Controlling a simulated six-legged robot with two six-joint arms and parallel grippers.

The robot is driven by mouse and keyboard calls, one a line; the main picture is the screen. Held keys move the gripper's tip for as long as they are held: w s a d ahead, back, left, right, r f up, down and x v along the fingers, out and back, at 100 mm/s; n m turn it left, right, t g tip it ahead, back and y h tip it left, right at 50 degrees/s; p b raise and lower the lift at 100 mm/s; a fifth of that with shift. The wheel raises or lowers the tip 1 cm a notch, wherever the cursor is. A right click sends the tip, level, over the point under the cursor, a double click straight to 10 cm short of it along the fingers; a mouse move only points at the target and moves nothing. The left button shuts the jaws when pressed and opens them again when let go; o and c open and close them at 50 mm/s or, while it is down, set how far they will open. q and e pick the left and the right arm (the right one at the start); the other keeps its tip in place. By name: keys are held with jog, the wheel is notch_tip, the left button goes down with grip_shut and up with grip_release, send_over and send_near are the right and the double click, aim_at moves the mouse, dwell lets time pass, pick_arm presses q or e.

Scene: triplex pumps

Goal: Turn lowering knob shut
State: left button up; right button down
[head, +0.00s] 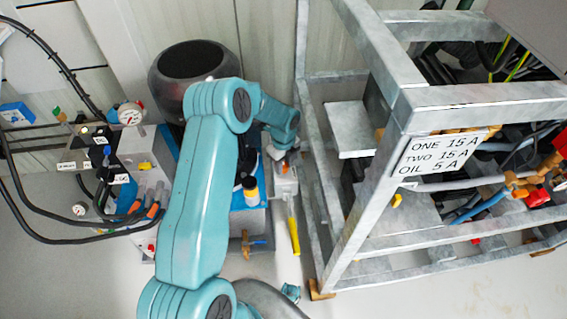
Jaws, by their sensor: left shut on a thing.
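My left gripper (281,153) is at the end of the teal arm, at the top of a small grey pump block (286,182) beside the metal frame. It is shut on a small part there, which I take to be the lowering knob. The knob itself is hidden by the gripper and wrist, so I cannot tell how far it is turned. A yellow lever (293,232) hangs down below the block.
A grey metal frame (405,110) with a sign (440,152) stands close on the right. A dark round vessel (188,62) is behind my arm. A valve unit with gauges (131,114) and black hoses is on the left. Bare floor (95,280) shows at lower left.

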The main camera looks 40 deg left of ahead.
aim_at(284, 165)
pick_arm(q)
jog(key=o, duration=1)
jog(key=shift+o, duration=0.2)
notch_tip(284, 165, up, 16)
jog(key=p, duration=0.3)
jog(key=shift+r, duration=0.2)
